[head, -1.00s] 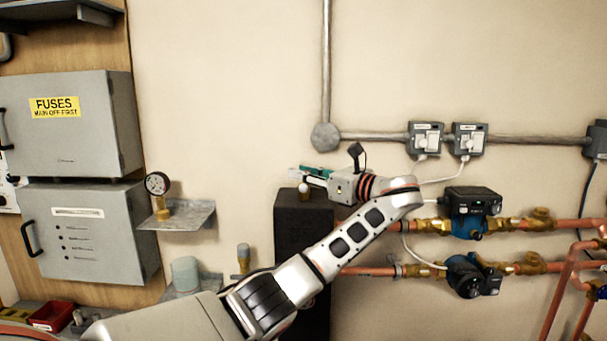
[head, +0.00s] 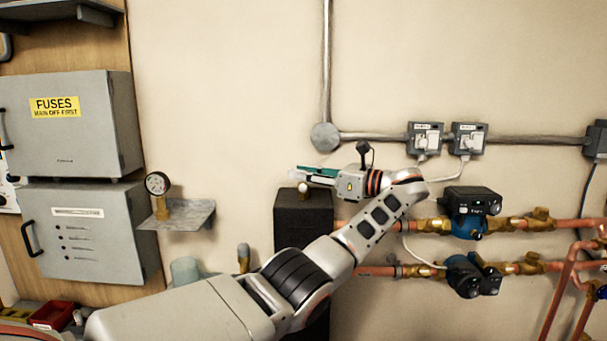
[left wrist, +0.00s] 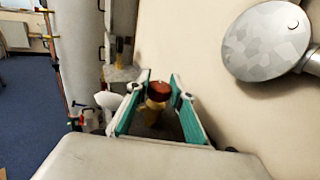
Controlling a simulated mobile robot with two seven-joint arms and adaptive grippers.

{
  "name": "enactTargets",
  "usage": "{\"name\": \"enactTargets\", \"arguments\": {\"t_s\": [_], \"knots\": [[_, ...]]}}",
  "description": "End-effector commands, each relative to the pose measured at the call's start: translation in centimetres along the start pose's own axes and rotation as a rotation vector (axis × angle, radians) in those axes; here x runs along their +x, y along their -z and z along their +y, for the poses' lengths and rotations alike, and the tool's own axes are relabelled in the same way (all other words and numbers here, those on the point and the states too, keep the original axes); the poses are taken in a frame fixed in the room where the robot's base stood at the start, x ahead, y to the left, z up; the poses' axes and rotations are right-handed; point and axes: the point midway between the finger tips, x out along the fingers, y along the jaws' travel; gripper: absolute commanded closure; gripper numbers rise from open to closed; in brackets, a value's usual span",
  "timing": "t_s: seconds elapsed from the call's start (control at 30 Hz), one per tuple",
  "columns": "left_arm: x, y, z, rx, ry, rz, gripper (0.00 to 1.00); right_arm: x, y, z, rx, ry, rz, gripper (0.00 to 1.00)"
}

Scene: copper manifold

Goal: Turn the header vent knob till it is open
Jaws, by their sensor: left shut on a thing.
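The header vent knob shows as a dark red cap (left wrist: 159,89) on a brass body (left wrist: 153,108) in the left wrist view. My left gripper (left wrist: 160,82) has its teal fingers on either side of the red cap and is shut on it. In the head view my left gripper (head: 303,172) is just above the top of a dark box-like column (head: 303,232). A small pale round thing (head: 303,187) shows under the fingers there. The red cap is hidden in the head view. My right gripper is in neither view.
A gauge (head: 157,184) stands on a small wall shelf (head: 190,217) to the left. Copper pipes with two pumps (head: 470,213) run along the wall to the right. A round conduit box (head: 325,136) is above the gripper. The wall between is bare.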

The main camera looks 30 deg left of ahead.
Motion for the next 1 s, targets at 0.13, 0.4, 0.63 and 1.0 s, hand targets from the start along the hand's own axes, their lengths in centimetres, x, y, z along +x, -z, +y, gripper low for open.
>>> {"name": "enactTargets", "arguments": {"t_s": [0.13,0.4,0.63,1.0], "knots": [[0.0,-0.4,0.0,-0.006,-0.001,-0.002,0.99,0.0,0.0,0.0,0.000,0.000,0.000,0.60],[0.0,-0.4,0.0,-0.006,-0.001,-0.002,0.60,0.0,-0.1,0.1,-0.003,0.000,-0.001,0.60],[0.0,-0.2,0.0,-0.004,0.000,-0.001,0.60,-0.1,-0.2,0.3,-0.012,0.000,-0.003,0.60],[0.0,-4.3,0.0,-0.008,-0.001,-0.002,0.60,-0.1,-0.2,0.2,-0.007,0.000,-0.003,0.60]]}}
